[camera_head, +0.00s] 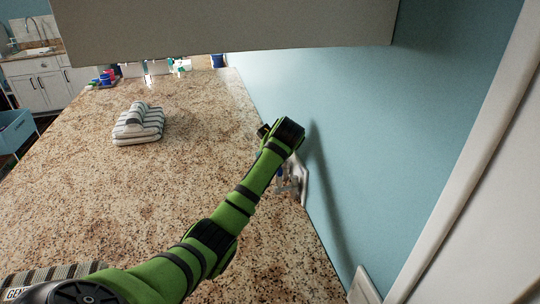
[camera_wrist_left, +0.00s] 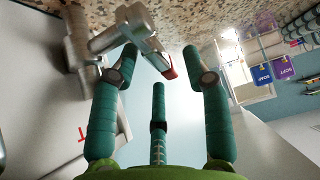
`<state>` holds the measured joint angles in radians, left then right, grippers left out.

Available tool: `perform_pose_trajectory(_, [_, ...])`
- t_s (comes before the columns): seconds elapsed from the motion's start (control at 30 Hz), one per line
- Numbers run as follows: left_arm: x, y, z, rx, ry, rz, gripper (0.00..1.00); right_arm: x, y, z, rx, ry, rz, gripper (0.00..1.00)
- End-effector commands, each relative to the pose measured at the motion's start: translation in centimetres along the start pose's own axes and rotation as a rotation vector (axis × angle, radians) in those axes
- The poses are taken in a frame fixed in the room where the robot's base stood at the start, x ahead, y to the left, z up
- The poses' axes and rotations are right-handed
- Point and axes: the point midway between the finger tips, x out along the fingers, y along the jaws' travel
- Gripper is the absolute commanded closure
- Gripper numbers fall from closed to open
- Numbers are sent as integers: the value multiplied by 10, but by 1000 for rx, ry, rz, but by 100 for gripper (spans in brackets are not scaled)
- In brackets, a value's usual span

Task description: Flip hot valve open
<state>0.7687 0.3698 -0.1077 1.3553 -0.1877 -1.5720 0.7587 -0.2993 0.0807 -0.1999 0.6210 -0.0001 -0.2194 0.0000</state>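The grey metal valve (camera_wrist_left: 122,35) fills the upper left of the left wrist view, mounted on a pale panel. A red-tipped lever (camera_wrist_left: 168,72) on it points toward the space between my fingers. My left gripper (camera_wrist_left: 160,58) has its green fingers spread apart and nothing clasped between them; the left finger is close to the valve, and I cannot tell whether they touch. In the head view my left gripper (camera_head: 263,131) is by the blue wall, and the valve fitting (camera_head: 293,180) shows partly behind my arm with a blue part beside it. My right gripper is not in view.
Folded striped towels (camera_head: 139,124) lie on the speckled counter (camera_head: 80,190). Bottles and containers (camera_head: 108,76) stand at its far end. A grey cabinet (camera_head: 230,25) hangs overhead. The blue wall (camera_head: 390,150) bounds the right side. The counter's middle is clear.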

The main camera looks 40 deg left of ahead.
Motion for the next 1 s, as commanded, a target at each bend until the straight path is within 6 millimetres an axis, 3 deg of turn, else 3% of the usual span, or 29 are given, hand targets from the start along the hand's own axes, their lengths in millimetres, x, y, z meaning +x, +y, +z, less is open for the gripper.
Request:
perform_pose_trajectory(0.27, [-10,1,-1,1,1,3,53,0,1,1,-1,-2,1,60])
perform_pose_trajectory(0.7, [-97,1,0,0,1,4,53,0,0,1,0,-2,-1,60])
perform_pose_trajectory(1.0, [-120,0,0,0,0,0,53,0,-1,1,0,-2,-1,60])
